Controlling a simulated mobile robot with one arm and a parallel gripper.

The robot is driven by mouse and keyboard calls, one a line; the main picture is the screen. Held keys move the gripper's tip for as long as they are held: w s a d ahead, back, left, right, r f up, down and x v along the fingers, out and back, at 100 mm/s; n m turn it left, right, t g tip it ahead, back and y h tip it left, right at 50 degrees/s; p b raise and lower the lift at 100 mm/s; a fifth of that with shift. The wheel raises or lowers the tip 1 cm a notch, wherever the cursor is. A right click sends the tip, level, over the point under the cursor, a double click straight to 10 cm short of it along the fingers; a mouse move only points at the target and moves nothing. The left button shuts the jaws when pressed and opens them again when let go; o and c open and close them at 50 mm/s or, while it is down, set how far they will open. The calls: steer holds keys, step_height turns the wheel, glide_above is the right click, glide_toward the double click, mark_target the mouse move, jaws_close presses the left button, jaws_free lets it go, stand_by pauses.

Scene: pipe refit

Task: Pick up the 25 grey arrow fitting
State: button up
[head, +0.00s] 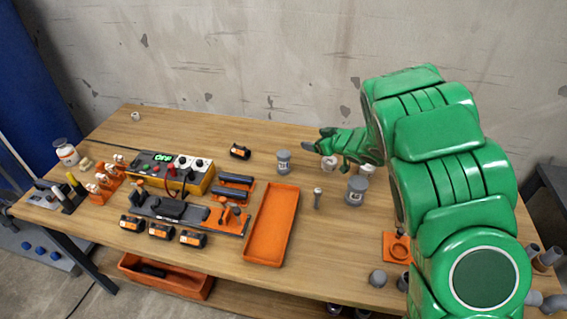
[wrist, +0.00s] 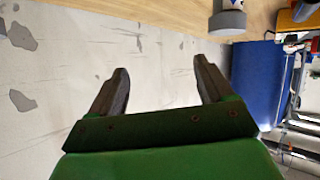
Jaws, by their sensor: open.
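My gripper (head: 318,140) is open and empty above the back part of the workbench. In the wrist view its two dark fingers (wrist: 160,68) stand wide apart with nothing between them. A grey fitting with a white label (head: 283,165) stands upright on the bench, left of and below my gripper in the picture. A larger grey fitting with a white label (head: 356,192) stands to the right. The labels are too small to read surely, so I cannot tell which one is the 25 arrow fitting. A grey labelled fitting (wrist: 228,22) shows at the top edge of the wrist view, outside the fingers.
A pale fitting (head: 329,162) stands below my gripper in the picture. An empty orange tray (head: 271,226) lies mid-bench. A yellow control box (head: 172,174) and tools are at left. My green arm hides the right side.

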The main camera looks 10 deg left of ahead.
mark_target(280, 154)
steer(key=s+a+f+g+y, duration=0.1)
steer(key=s+a+f, duration=0.1)
steer(key=s+a+f+n+g+y, duration=0.1)
steer(key=s+a+f, duration=0.1)
steer(key=a+f, duration=0.1)
steer(key=shift+s+a+n+g+y, duration=0.2)
steer(key=shift+s+n+g+y, duration=0.1)
steer(key=shift+s+y, duration=0.1)
steer(key=shift+x, duration=0.9)
steer(key=shift+s+x, duration=0.15)
steer(key=shift+x, duration=1.35)
steer(key=shift+s+x, duration=0.1)
steer(key=shift+x, duration=1.35)
steer(key=shift+a+r, duration=0.15)
steer(key=shift+c, duration=0.2)
steer(key=c, duration=1)
steer(key=shift+c, duration=0.2)
steer(key=shift+r, duration=0.15)
